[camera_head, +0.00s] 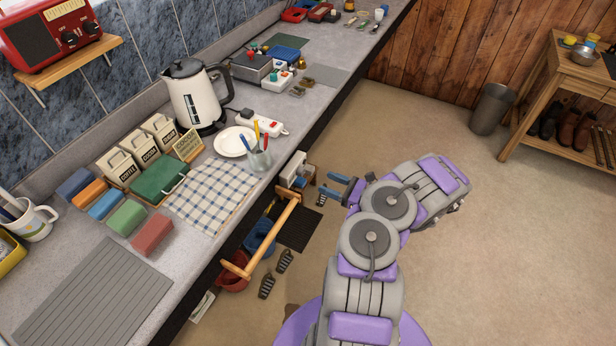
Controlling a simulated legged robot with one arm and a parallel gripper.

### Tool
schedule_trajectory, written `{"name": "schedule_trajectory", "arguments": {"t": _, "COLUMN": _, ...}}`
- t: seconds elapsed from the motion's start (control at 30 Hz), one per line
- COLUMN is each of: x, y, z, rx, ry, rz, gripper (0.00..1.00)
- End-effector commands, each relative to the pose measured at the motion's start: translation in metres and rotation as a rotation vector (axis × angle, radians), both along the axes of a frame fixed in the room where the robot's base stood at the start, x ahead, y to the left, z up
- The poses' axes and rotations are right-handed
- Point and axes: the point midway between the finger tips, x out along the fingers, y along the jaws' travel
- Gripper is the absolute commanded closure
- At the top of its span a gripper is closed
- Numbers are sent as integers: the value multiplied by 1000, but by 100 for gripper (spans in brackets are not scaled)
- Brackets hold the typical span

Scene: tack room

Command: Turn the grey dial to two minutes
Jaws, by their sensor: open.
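I cannot clearly make out the grey dial. A small pale box (293,168) is fixed at the counter's front edge, just left of my gripper, but its face is too small and too turned away to read any dial or marks. My gripper (326,188) is open and empty, with its blue fingers pointing left toward that box. A gap shows between the fingers and the box, beyond the counter's front edge.
A wooden rail (272,238) juts out along the counter front below the box. The grey counter (190,225) holds a kettle (196,97), a glass of pens (259,157) and a checked cloth (212,192). Open floor (420,125) lies to the right.

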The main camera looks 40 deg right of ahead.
Motion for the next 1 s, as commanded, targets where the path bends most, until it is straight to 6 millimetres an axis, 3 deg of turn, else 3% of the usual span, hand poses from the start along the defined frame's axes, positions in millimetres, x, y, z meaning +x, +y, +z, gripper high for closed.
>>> {"name": "schedule_trajectory", "arguments": {"t": 0.2, "x": 40, "y": 17, "z": -2, "rx": -2, "ry": 1, "rz": 4, "gripper": 41}}
{"name": "schedule_trajectory", "arguments": {"t": 0.43, "x": 69, "y": 29, "z": -2, "rx": 1, "ry": 2, "rz": 2, "gripper": 41}}
{"name": "schedule_trajectory", "arguments": {"t": 0.87, "x": 79, "y": 33, "z": -1, "rx": 1, "ry": 2, "rz": 0, "gripper": 41}}
{"name": "schedule_trajectory", "arguments": {"t": 1.0, "x": 79, "y": 33, "z": -1, "rx": 1, "ry": 2, "rz": 0, "gripper": 52}}
